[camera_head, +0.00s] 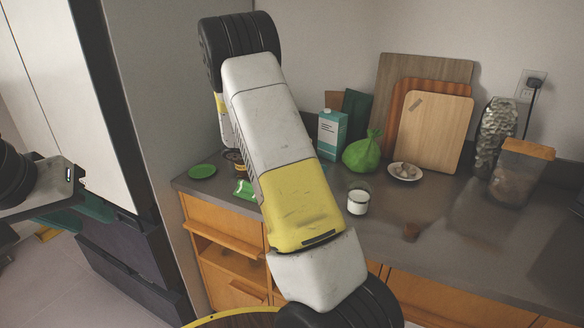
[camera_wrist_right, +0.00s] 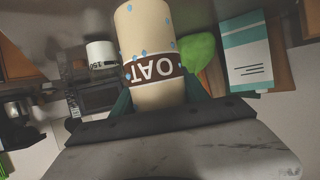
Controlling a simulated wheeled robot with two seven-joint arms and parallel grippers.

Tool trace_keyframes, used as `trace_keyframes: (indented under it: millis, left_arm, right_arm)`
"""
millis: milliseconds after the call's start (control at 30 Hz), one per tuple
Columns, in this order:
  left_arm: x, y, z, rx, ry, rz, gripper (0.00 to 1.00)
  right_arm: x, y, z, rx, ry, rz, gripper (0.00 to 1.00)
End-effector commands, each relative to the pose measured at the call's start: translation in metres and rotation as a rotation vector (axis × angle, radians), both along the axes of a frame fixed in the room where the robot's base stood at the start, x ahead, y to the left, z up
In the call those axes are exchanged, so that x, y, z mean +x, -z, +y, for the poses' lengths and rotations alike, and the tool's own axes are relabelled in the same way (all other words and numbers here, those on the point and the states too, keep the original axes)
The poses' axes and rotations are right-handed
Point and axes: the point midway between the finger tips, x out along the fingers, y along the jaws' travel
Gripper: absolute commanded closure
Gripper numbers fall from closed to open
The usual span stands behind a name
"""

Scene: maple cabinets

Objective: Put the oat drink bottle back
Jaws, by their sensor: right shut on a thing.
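The oat drink bottle (camera_wrist_right: 152,50) is cream with blue dots and a brown band with white OAT lettering. It appears upside down in the right wrist view. My right gripper (camera_wrist_right: 157,100) is shut on it, with a green finger on each side of the bottle. In the head view my right arm hides most of that gripper; a small brown and cream piece beside the arm may be part of the bottle. My left gripper (camera_head: 90,208) is at the left edge of the head view, in front of the dark cabinet and away from the counter. Its opening cannot be made out.
The grey counter (camera_head: 400,245) holds a teal-white carton (camera_head: 332,134), a green bag (camera_head: 362,154), cutting boards (camera_head: 432,132), a small plate (camera_head: 405,173), a white mug (camera_head: 358,201), a green lid (camera_head: 202,171) and jars at right. Its front middle is fairly clear.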

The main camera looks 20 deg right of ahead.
Motion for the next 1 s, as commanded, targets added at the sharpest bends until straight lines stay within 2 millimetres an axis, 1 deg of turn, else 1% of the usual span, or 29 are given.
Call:
trace_keyframes:
  millis: [100,233,567,600,667,700,1000]
  left_arm:
    - [0.000,0.000,0.000,0.000,0.000,0.000,0.64]
    - [0.000,0.000,0.000,0.000,0.000,0.000,0.64]
    - [0.000,0.000,0.000,0.000,0.000,0.000,0.64]
    - [0.000,0.000,0.000,0.000,0.000,0.000,0.64]
    - [0.000,0.000,0.000,0.000,0.000,0.000,0.64]
    - [0.000,0.000,0.000,0.000,0.000,0.000,0.64]
    - [0.000,0.000,0.000,0.000,0.000,0.000,0.64]
  right_arm:
    - [0.001,0.017,-0.001,-0.002,-0.001,0.006,1.00]
    - [0.001,0.034,-0.001,-0.001,0.000,0.003,1.00]
    - [0.001,0.037,-0.001,-0.001,0.001,0.000,1.00]
    - [0.001,0.038,-0.001,0.000,0.001,0.000,0.45]
    - [0.001,0.038,-0.001,0.000,0.000,0.000,0.34]
    - [0.001,0.038,-0.001,0.000,0.000,0.000,0.26]
    - [0.001,0.037,-0.001,0.000,0.000,0.000,0.26]
